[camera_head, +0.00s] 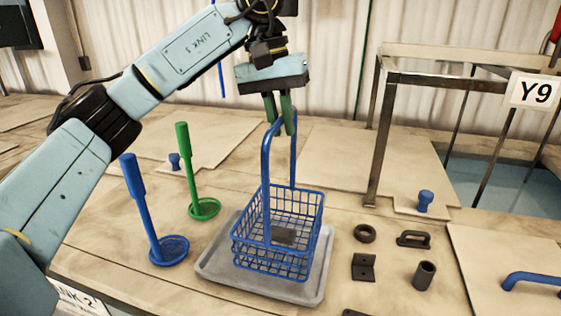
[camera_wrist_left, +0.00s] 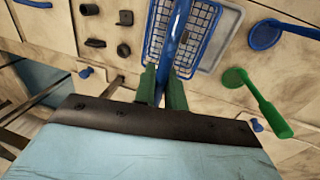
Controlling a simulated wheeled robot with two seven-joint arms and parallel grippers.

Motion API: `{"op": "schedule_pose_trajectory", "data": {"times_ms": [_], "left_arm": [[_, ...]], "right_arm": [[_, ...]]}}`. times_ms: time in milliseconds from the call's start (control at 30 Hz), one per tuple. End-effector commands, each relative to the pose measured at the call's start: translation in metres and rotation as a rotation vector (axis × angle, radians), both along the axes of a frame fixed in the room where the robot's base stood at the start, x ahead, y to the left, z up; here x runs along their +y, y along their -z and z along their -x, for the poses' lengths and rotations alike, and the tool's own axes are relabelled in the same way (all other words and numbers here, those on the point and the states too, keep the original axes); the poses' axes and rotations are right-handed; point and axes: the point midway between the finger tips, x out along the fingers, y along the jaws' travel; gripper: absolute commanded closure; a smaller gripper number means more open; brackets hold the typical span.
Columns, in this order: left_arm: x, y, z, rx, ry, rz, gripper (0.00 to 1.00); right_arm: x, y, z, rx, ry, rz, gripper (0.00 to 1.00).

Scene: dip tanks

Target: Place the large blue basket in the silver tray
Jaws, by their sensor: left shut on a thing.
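The large blue basket (camera_head: 277,228) is a wire basket with a tall looped handle, and a dark block lies inside it. My left gripper (camera_head: 279,124) is shut on the top of the basket's handle. The silver tray (camera_head: 216,262) lies flat on the bench directly below the basket. The basket looks upright and over the tray; I cannot tell whether it touches the tray. In the left wrist view the green fingers (camera_wrist_left: 163,92) close around the blue handle, with the basket (camera_wrist_left: 199,38) and the tray (camera_wrist_left: 229,28) beyond. My right gripper is not in view.
Blue (camera_head: 168,247) and green (camera_head: 204,206) long-handled dippers stand left of the tray. Dark small parts, including a ring (camera_head: 365,233) and a block (camera_head: 364,267), lie to its right. A metal frame (camera_head: 384,135) with a Y9 sign stands at the back right.

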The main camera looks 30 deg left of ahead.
Motion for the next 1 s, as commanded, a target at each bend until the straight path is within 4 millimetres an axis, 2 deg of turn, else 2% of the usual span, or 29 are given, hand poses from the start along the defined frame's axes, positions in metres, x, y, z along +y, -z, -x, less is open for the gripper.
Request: {"op": "schedule_pose_trajectory", "data": {"times_ms": [267,500,867,900,1000], "left_arm": [[0.0,0.02,0.0,-0.003,0.0,0.002,1.0],[0.0,0.048,0.0,-0.004,-0.001,0.003,1.0],[0.0,0.053,0.0,-0.005,-0.001,0.003,1.0],[0.0,0.053,0.0,-0.002,0.0,0.001,0.83],[0.0,0.053,0.0,-0.002,0.0,0.001,0.7]], "right_arm": [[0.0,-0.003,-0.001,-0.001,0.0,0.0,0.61],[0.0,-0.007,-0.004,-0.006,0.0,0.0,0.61],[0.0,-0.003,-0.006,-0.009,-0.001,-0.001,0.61],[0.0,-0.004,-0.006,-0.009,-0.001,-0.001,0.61],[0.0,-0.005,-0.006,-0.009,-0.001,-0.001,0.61]]}}
